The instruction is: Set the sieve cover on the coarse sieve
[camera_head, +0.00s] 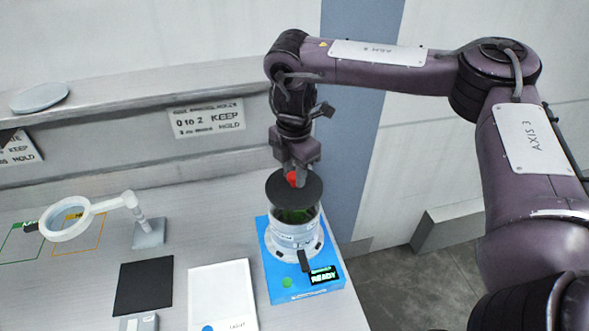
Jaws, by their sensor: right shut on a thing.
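The sieve cover (296,193) is a dark round disc with a red knob (293,178) on top. My right gripper (295,172) is shut on the red knob, pointing down from above. The cover is right over the top of the coarse sieve (296,231), a pale round drum with green inside, standing on a blue shaker base (283,287). Green shows below the cover's near edge, so I cannot tell whether the cover touches the rim. My left gripper is not in view.
The base has a display reading READY (324,276). To its left are a white tray (221,294), a black mat (144,286) and a magnifier on a stand (66,221). A ledge with a grey disc (39,97) runs behind. The table's right edge is close to the base.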

